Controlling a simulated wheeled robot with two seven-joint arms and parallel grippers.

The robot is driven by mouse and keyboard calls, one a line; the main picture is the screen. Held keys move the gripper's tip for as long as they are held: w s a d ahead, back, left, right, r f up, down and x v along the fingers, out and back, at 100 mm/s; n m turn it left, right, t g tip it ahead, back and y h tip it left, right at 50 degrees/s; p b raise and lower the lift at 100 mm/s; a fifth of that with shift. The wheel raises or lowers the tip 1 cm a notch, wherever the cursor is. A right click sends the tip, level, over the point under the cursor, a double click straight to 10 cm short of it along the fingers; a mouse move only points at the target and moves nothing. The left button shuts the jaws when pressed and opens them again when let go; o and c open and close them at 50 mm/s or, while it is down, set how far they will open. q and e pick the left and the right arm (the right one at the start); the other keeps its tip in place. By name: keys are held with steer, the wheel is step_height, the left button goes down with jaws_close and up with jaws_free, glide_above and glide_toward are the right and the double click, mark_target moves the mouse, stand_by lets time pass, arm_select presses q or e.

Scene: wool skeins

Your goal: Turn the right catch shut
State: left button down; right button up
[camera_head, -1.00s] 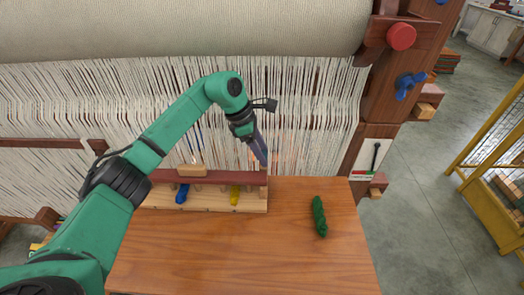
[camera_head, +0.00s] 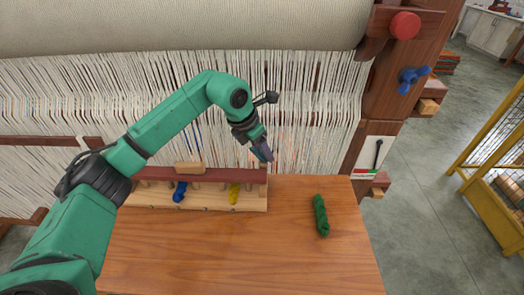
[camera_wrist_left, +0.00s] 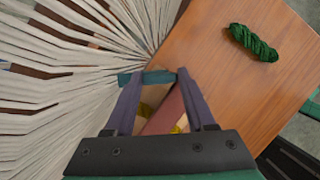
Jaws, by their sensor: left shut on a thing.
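My left gripper (camera_head: 264,155) has its dark purple fingers down at the right end of a dark red bar (camera_head: 222,175). In the left wrist view, the fingers (camera_wrist_left: 147,80) are shut on a short teal piece, which I take for the right catch (camera_wrist_left: 145,77). The red bar (camera_wrist_left: 168,112) runs between the fingers below it. The bar lies over a pale wooden rack (camera_head: 225,205) with pegs and carries a tan block (camera_head: 190,168). In the head view, my fingers largely hide the catch. My right gripper is not in view.
A blue skein (camera_head: 180,191) and a yellow skein (camera_head: 234,193) sit at the rack. A green skein (camera_head: 321,215) lies on the wooden table (camera_head: 240,250), which is otherwise clear. White loom threads (camera_head: 320,120) hang close behind. The loom's post (camera_head: 385,90) stands at the right.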

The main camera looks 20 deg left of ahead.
arm_select(q)
steer(key=n+y+b, duration=0.1)
steer(key=n, duration=0.2)
steer(key=n+t+y+b, duration=0.1)
steer(key=n, duration=0.2)
steer(key=shift+d, duration=0.15)
steer(key=n+y+b, duration=0.1)
steer(key=n, duration=0.2)
steer(key=n+y+b, duration=0.1)
steer(key=n, duration=0.2)
steer(key=shift+d+n+g+y, duration=0.2)
steer(key=shift+n+g+y, duration=0.1)
steer(key=shift+n+y, duration=0.1)
steer(key=n, duration=0.2)
steer(key=n+g+y+b, duration=0.1)
steer(key=n, duration=0.1)
steer(key=shift+w+d+r+n+y, duration=0.1)
steer(key=shift+n+y, duration=0.2)
steer(key=shift+n+g, duration=0.4)
steer(key=shift+n, duration=0.8)
steer(key=shift+n+g+y, duration=0.4)
steer(key=shift+n, duration=0.7)
steer(key=shift+c, duration=1.2)
jaws_free()
